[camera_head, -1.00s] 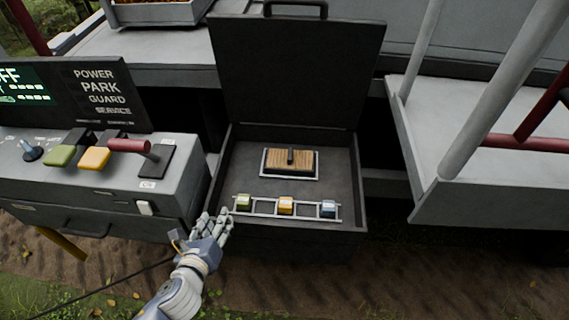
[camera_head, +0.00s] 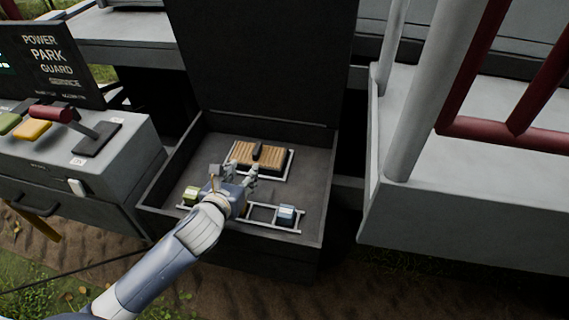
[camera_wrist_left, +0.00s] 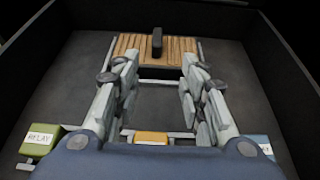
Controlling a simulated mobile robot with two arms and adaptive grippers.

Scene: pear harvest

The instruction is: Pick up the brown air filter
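The brown air filter (camera_head: 272,158) lies in a pale frame on the floor of the open dark box. It has a ribbed brown top and a black upright handle (camera_wrist_left: 157,43). In the left wrist view the filter (camera_wrist_left: 180,50) is ahead, beyond the fingertips. My left gripper (camera_head: 236,172) is over the box, just in front of the filter's near left side. In the left wrist view its fingers (camera_wrist_left: 158,85) are spread apart with nothing between them, so it is open and empty. My right gripper is out of view.
A rack in the box's front holds a green relay block (camera_head: 191,194), a yellow block (camera_wrist_left: 151,137) and a blue block (camera_head: 286,214). The box walls (camera_head: 325,200) and raised lid (camera_head: 265,65) surround the filter. A control panel (camera_head: 90,150) stands left.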

